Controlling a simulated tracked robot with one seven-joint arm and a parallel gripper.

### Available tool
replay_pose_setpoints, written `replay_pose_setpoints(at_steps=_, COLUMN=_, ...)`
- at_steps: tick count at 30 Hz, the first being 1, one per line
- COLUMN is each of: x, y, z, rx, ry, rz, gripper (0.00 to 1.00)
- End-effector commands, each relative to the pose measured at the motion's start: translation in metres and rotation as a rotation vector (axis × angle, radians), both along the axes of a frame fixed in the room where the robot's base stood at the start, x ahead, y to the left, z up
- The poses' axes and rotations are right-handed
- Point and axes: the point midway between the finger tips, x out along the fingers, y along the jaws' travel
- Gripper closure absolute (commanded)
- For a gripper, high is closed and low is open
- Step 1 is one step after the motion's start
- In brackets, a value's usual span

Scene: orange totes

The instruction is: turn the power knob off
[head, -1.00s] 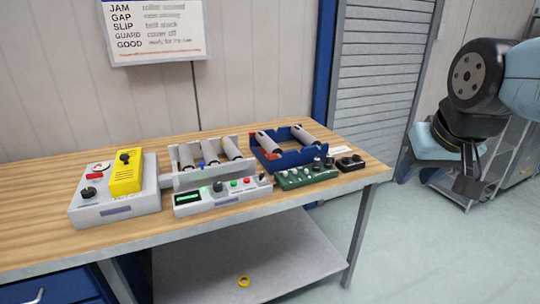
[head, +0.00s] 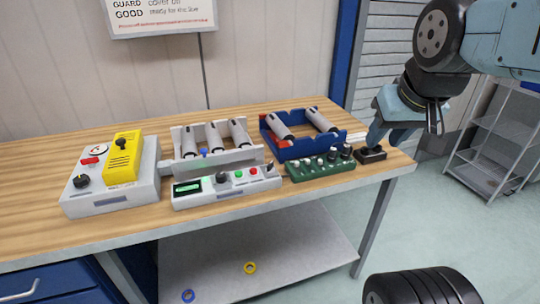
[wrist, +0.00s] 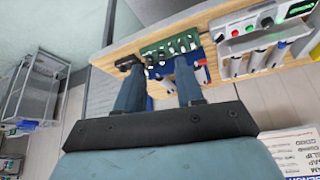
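Several black knobs stand on boxes on the wooden bench; no label is readable, so I cannot tell which is the power knob. A grey box (head: 112,200) at the left has a black knob (head: 82,181) at its front and a yellow block (head: 124,165) with another black knob (head: 122,143). A white control box (head: 228,190) has a lit display, a dark knob (head: 221,177) and coloured buttons. My gripper (head: 376,138) is at the bench's right end, by a small black box (head: 370,155). In the wrist view my gripper (wrist: 159,70) shows its fingers apart with nothing between them.
A green panel (head: 320,171) with several knobs lies left of the black box. Behind are a blue frame (head: 313,147) and a grey frame (head: 214,165) with rollers. A grey shelf rack (head: 483,150) stands right. The bench's front strip is clear.

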Motion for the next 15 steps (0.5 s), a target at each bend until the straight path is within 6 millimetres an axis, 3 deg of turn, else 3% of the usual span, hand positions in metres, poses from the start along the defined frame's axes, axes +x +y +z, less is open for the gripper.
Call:
replay_pose_setpoints(at_steps=5, x=0.017, y=0.006, z=0.003, rx=0.026, ry=0.032, rz=-0.019, gripper=0.63)
replay_pose_setpoints(at_steps=15, x=0.095, y=0.049, z=0.005, rx=0.117, ry=0.178, rz=-0.136, gripper=0.63)
